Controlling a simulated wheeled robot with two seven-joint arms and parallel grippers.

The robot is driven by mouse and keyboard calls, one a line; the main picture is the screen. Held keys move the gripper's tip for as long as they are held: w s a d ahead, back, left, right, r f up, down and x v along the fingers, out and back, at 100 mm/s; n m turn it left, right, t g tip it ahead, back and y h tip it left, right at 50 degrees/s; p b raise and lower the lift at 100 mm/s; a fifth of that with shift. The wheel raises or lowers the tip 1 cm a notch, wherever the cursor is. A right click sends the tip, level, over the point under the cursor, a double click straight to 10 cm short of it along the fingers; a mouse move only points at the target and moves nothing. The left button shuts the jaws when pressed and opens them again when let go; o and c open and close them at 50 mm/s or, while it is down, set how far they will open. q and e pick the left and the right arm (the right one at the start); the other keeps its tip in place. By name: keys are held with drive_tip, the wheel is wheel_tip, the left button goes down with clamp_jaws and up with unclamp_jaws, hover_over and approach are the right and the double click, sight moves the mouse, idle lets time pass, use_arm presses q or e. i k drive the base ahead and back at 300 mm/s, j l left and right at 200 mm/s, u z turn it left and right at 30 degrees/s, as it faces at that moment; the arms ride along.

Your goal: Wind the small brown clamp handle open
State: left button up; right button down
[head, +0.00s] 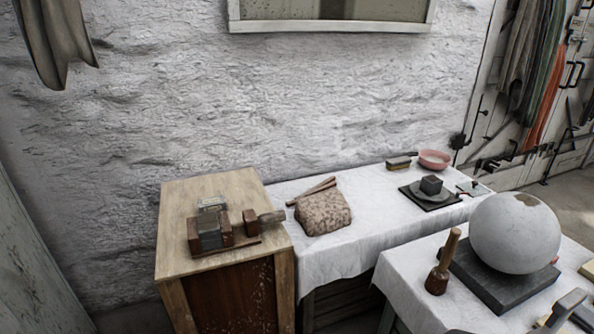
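A small clamp (211,238) with brown jaws and grey blocks between them sits on top of a wooden cabinet at the left of the head view. A brown block (250,223) stands to its right on the same brown base. A short brown handle (271,217) sticks out to the right from that block, roughly level. How far the clamp is wound cannot be told from here. Neither of my grippers shows in the head view, and nothing is seen touching the handle.
The wooden cabinet (180,262) has bare top around the clamp. To its right, a white-clothed table (370,222) holds a speckled lump (323,212) and a pink bowl (434,159). A nearer table carries a mallet (441,268) and a big plaster sphere (514,233).

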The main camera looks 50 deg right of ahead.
sight(277, 217)
drive_tip(key=k+l+z, duration=0.1)
drive_tip(key=l, duration=0.4)
drive_tip(key=k+l+z, duration=0.15)
drive_tip(key=l, duration=0.3)
drive_tip(key=k+l+z, duration=0.1)
drive_tip(key=l, duration=0.45)
drive_tip(key=k+l+z, duration=0.15)
drive_tip(key=l, duration=0.35)
drive_tip(key=z, duration=0.45)
drive_tip(key=j+z, duration=0.1)
drive_tip(key=z, duration=0.8)
drive_tip(key=j+z, duration=0.15)
drive_tip(key=z, duration=0.75)
drive_tip(key=j+z, duration=0.1)
drive_tip(key=z, duration=1.25)
drive_tip(key=k+j+z, duration=0.2)
drive_tip(key=z, duration=0.25)
drive_tip(key=u, duration=0.5)
drive_tip(key=j+u, duration=0.15)
drive_tip(key=u, duration=0.9)
drive_tip(key=j+u, duration=0.15)
drive_tip(key=u, duration=0.9)
drive_tip(key=j+u, duration=0.1)
drive_tip(key=u, duration=0.4)
drive_tip(key=i+u, duration=0.1)
drive_tip(key=u, duration=0.95)
drive_tip(key=i, duration=0.05)
